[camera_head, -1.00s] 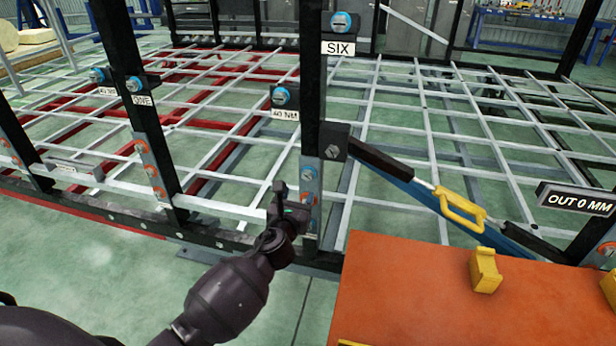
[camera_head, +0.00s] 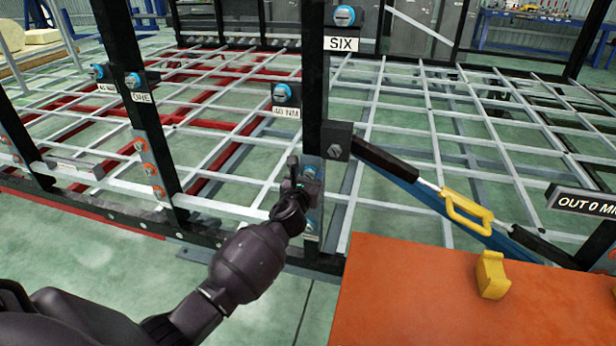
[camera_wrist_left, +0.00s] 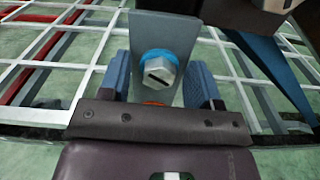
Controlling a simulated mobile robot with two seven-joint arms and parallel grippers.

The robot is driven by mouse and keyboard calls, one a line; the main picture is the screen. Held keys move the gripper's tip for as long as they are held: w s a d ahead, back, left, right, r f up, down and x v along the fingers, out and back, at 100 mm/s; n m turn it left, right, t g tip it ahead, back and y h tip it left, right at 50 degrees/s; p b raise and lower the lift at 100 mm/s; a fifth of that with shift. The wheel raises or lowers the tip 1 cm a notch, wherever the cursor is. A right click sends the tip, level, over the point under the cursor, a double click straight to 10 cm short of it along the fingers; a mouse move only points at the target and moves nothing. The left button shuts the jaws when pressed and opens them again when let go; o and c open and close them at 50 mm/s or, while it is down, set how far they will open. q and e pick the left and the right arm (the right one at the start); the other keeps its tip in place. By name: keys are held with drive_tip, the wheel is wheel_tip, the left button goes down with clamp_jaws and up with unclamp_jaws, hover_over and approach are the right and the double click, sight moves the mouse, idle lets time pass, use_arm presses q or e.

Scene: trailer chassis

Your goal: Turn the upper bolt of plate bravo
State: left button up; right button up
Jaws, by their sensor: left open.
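A grey plate (camera_head: 311,160) is on the dark post below the SIX sign; no name bravo is readable on it. In the left wrist view the plate (camera_wrist_left: 185,30) carries a slotted hex bolt (camera_wrist_left: 158,72) with a blue ring at its upper part. An orange ring (camera_wrist_left: 154,103) shows lower down, mostly hidden by my gripper. My left gripper (camera_head: 303,168) is in front of the plate, covering part of it. In the left wrist view its open fingers (camera_wrist_left: 158,82) appear on either side of the upper bolt; contact cannot be told. My right gripper is not in view.
A black bracket (camera_head: 337,140) and a strut with a yellow handle (camera_head: 466,211) lie right of the plate. An orange surface (camera_head: 420,300) with a yellow block (camera_head: 492,275) is at front right. Another post with an orange-ringed plate (camera_head: 148,160) stands left.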

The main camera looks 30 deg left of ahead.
use_arm(q)
drive_tip(key=c, duration=0.9)
